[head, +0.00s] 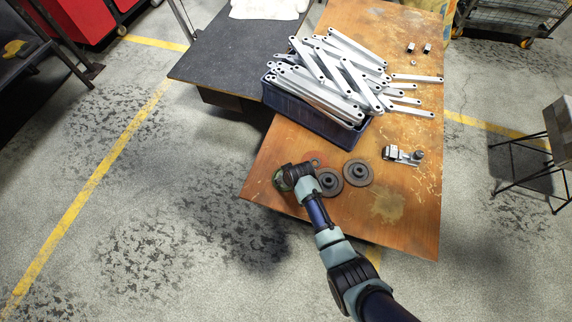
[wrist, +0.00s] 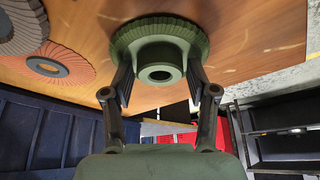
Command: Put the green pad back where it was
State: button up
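The green pad (wrist: 160,40) is a round, ridged disc with a raised hub that has a hole in it. In the wrist view its hub sits between the two fingers of my gripper (wrist: 160,78), which appear closed against the hub's sides. In the head view my gripper (head: 288,178) is over the left front part of the wooden table, and only a sliver of the green pad (head: 277,181) shows beside it. I cannot tell whether the pad touches the table.
Two dark grey discs (head: 357,172) lie right of my gripper, with a reddish disc (head: 319,160) behind. A metal clamp-like part (head: 403,155) lies further right. A blue bin (head: 330,128) heaped with galvanized brackets (head: 345,80) stands behind. The table's (head: 415,215) front right is clear.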

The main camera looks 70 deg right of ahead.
jog(key=shift+o, duration=0.7)
jog(key=shift+r, duration=0.35)
jog(key=p+v, duration=0.7)
jog(key=v, duration=0.4)
jog(key=shift+s+a+r, duration=0.15)
jog(key=shift+a+r, duration=0.05)
jog(key=shift+r, duration=0.1)
